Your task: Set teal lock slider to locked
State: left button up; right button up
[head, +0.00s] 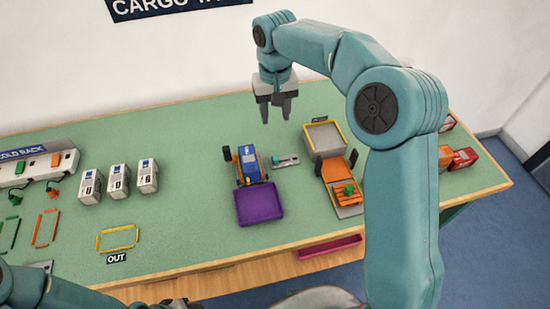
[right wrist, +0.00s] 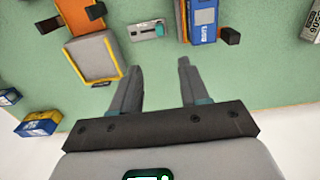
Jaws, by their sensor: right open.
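The teal lock slider (head: 286,160) is a small grey plate with a teal knob. It lies on the green table between the blue-orange block and the grey-topped unit. In the head view the knob is at its left end. In the right wrist view the slider (right wrist: 146,31) is at the top, with the knob towards the right. My right gripper (head: 276,117) is open and empty, held above the table behind the slider, apart from it. Its fingers (right wrist: 158,72) point towards the slider's side in the wrist view. My left gripper is out of view; only part of my left arm shows.
The blue-orange block (head: 250,165) stands close left of the slider, behind a purple pad (head: 259,204). The grey tray (head: 323,137) and an orange ramp (head: 343,183) are close on its right. White cartons (head: 118,182) stand farther left. Green table is clear behind the slider.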

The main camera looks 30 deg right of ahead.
aim_at(275, 158)
notch_tip(275, 158, down, 17)
jog(key=shift+f+b, duration=0.1)
jog(key=shift+b, duration=0.3)
jog(key=shift+d, duration=0.1)
grip_shut()
